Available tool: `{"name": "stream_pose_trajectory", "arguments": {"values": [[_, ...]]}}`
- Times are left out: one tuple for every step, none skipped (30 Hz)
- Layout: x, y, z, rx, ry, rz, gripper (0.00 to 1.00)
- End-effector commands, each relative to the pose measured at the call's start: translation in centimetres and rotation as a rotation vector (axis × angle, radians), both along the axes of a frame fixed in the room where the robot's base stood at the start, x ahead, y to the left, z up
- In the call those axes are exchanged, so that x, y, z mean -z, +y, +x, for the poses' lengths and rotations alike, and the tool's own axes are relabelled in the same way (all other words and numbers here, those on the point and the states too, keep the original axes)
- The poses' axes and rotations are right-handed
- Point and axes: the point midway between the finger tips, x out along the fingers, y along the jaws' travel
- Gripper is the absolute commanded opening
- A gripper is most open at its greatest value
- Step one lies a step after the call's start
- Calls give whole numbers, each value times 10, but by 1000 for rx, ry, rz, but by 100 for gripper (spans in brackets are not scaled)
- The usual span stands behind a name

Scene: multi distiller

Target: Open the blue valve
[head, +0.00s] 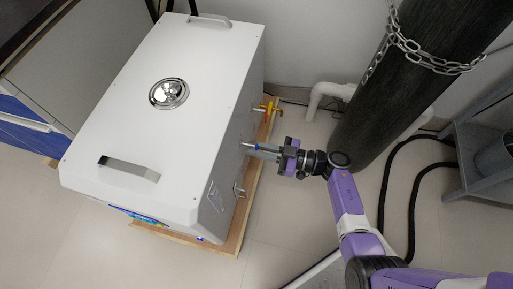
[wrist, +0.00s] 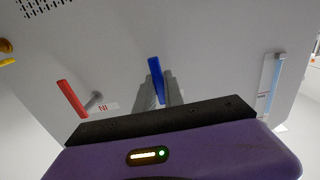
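The blue valve handle (wrist: 156,72) stands upright near the middle of the wrist view, on the side panel of the white machine (head: 165,110). My gripper (wrist: 158,90) is at this handle, with one grey finger on each side of its lower part. The fingers look apart, and I cannot tell whether they touch the handle. In the head view my gripper (head: 252,150) reaches the machine's right side from the right. The valve there is mostly hidden by the fingers.
A yellow valve (head: 270,107) is farther back. A dark chained cylinder (head: 400,90) and black hoses (head: 386,190) stand right of the machine.

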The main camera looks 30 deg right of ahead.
Motion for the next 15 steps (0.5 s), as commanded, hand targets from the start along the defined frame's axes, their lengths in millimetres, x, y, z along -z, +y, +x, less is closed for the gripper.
{"name": "stream_pose_trajectory", "arguments": {"values": [[0, 0, 0, 0, 0, 0, 0], [0, 0, 0, 0, 0, 0, 0], [0, 0, 0, 0, 0, 0, 0], [0, 0, 0, 0, 0, 0, 0], [0, 0, 0, 0, 0, 0, 0], [0, 0, 0, 0, -1, -1, 0], [0, 0, 0, 0, -2, -2, 0], [0, 0, 0, -1, -4, -4, 0], [0, 0, 0, -1, -8, -8, 0], [0, 0, 0, -1, -11, -11, 0], [0, 0, 0, -2, -16, -16, 0], [0, 0, 0, -2, -25, -25, 0], [-1, -1, 0, -1, -32, -32, 0], [-1, -1, 1, -1, -41, -41, 0], [-1, -1, 1, -2, -54, -54, 0]]}}
